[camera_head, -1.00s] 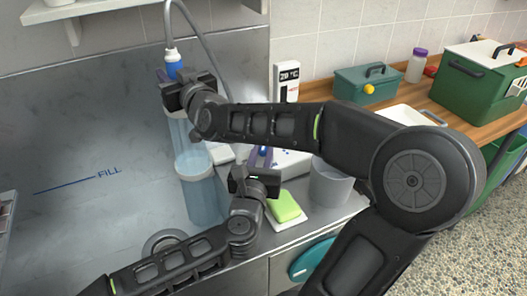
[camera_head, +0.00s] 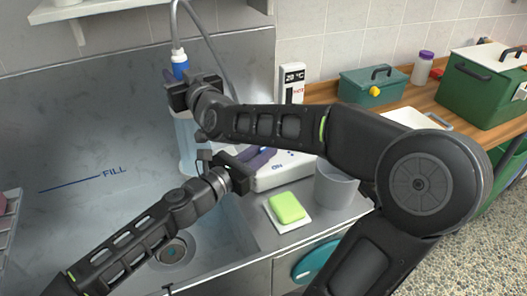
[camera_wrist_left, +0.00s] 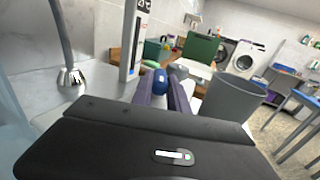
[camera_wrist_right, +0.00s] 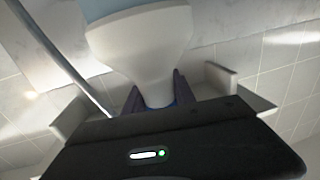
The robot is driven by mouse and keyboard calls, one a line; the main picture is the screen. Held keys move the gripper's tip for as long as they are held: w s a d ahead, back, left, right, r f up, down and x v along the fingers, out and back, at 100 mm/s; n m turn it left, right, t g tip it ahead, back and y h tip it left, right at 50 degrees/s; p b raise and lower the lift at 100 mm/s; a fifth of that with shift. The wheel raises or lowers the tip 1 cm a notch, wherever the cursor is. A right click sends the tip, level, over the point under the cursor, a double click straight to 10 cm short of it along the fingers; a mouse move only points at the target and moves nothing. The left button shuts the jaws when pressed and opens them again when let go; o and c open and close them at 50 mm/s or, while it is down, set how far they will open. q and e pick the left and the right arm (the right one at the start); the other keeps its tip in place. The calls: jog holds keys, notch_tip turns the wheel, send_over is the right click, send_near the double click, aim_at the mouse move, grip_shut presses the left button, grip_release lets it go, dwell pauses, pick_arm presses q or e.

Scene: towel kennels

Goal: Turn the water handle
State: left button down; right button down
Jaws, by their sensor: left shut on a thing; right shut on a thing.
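A water handle with a rounded blue end (camera_wrist_left: 160,80) sits between my left gripper's fingers in the left wrist view. My left gripper (camera_head: 262,158) is shut on it, beside a white unit (camera_head: 290,172) marked ON. The handle itself is mostly hidden by the fingers in the head view. My right gripper (camera_head: 182,82) is shut on a blue and white spray head (camera_head: 179,64). Its white flared body (camera_wrist_right: 140,45) shows in the right wrist view. A pale blue translucent column (camera_head: 187,150) hangs below it, partly behind my right gripper.
A steel basin with a drain (camera_head: 174,250) lies below my left arm. A green sponge (camera_head: 287,207) and a grey cup (camera_head: 335,186) stand close right of my left gripper. A temperature display (camera_head: 292,80) stands behind. A teal box (camera_head: 372,85) sits on the wooden counter.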

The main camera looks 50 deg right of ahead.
dwell(0.3)
pick_arm(q)
jog(key=c, duration=1.3)
grip_release()
jog(key=a, duration=0.4)
jog(key=w+a, duration=0.1)
jog(key=a, duration=0.7)
jog(key=shift+w, duration=0.25)
